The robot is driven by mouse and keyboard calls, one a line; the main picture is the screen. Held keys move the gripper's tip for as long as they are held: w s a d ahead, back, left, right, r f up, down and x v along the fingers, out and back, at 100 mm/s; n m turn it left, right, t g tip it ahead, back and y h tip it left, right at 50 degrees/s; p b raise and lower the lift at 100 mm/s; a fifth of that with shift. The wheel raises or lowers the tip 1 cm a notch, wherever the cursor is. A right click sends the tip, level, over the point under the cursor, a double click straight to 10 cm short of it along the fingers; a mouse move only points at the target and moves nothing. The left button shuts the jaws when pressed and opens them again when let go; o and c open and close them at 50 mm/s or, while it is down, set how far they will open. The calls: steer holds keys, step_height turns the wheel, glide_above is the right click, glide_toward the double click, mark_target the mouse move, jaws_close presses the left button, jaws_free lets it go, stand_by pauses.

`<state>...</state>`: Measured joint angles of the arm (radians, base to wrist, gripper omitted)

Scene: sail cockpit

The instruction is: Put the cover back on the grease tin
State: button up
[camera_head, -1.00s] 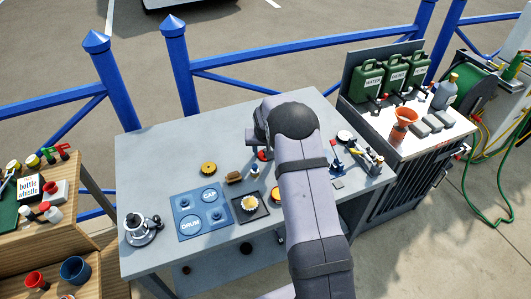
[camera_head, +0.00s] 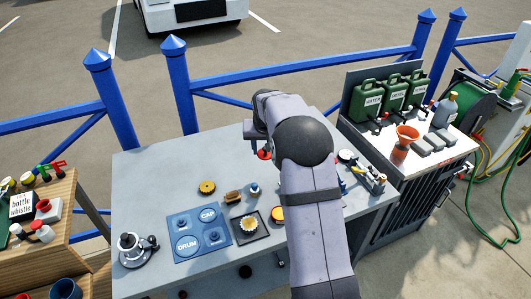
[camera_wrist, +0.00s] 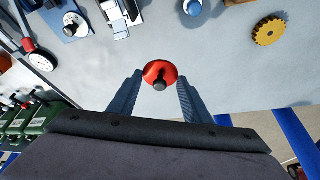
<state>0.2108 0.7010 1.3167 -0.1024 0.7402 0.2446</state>
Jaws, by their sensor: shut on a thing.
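The cover is a red disc with a black knob. In the wrist view the cover (camera_wrist: 155,70) sits between the two fingers of my gripper (camera_wrist: 160,88), which is shut on it. In the head view a bit of the red cover (camera_head: 264,155) shows under my gripper (camera_head: 258,144), above the far part of the grey bench. A red-rimmed round tin with yellow inside, which looks like the open grease tin (camera_head: 278,213), stands on the bench nearer the camera, its right side close to my arm. The tin is not visible in the wrist view.
A dark tray (camera_head: 249,225) with a cream ridged part is just left of the tin. A yellow gear (camera_head: 207,187), a brush (camera_head: 233,197) and a small blue-and-white pot (camera_head: 254,190) stand behind.

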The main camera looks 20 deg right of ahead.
steer(key=s+d+r+p, duration=0.1)
steer(key=s+r+p, duration=0.35)
steer(key=r, duration=0.55)
steer(key=s+a+f, duration=0.3)
steer(key=s+f, duration=0.7)
steer(key=s, duration=0.4)
steer(key=shift+s+a+f, duration=0.2)
steer(key=shift+a+f, duration=0.2)
steer(key=shift+f, duration=0.1)
